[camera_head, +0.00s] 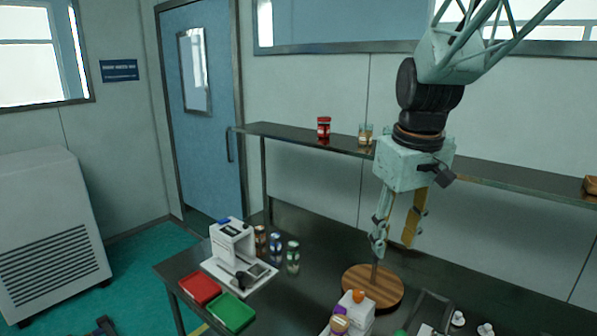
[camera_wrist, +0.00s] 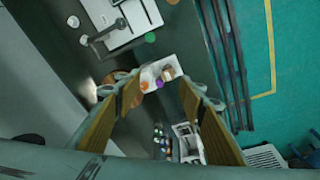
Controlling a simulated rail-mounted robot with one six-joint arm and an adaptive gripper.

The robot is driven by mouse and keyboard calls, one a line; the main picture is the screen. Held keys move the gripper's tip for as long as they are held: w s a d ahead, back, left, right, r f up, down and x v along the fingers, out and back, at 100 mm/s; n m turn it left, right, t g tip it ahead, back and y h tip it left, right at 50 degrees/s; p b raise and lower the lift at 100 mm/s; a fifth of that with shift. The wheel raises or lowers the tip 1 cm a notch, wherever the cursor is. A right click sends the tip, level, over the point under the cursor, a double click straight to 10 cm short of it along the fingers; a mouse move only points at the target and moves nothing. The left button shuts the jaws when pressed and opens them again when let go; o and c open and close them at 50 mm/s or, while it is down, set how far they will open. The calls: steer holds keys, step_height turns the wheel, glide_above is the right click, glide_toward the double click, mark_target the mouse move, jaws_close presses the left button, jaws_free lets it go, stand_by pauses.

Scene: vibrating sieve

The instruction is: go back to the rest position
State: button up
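My gripper (camera_head: 395,243) hangs pointing down above the dark table, near a round wooden board (camera_head: 388,297) and a white holder (camera_head: 358,318). Its two fingers are spread apart with nothing visible between them. In the wrist view my gripper (camera_wrist: 160,98) also shows open, its yellow-brown finger pads apart. The white holder (camera_wrist: 172,65) with orange and purple items lies beyond the fingertips there. The wooden board is partly hidden behind the left finger in that view.
A white machine (camera_head: 232,242), a red tray (camera_head: 200,287), a green tray (camera_head: 232,312) and several cans stand on the table's left. A shelf (camera_head: 290,133) behind my gripper carries a red jar (camera_head: 323,127) and a glass jar (camera_head: 365,134).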

steer(key=s+r+m+t+b, duration=0.1)
steer(key=s+m, duration=0.1)
steer(key=s, duration=1.4)
steer(key=s+r+m+t+b, duration=0.1)
steer(key=s+r, duration=0.1)
steer(key=s, duration=1.4)
steer(key=shift+m, duration=0.4)
steer(key=shift+w, duration=0.15)
stand_by(0.8)
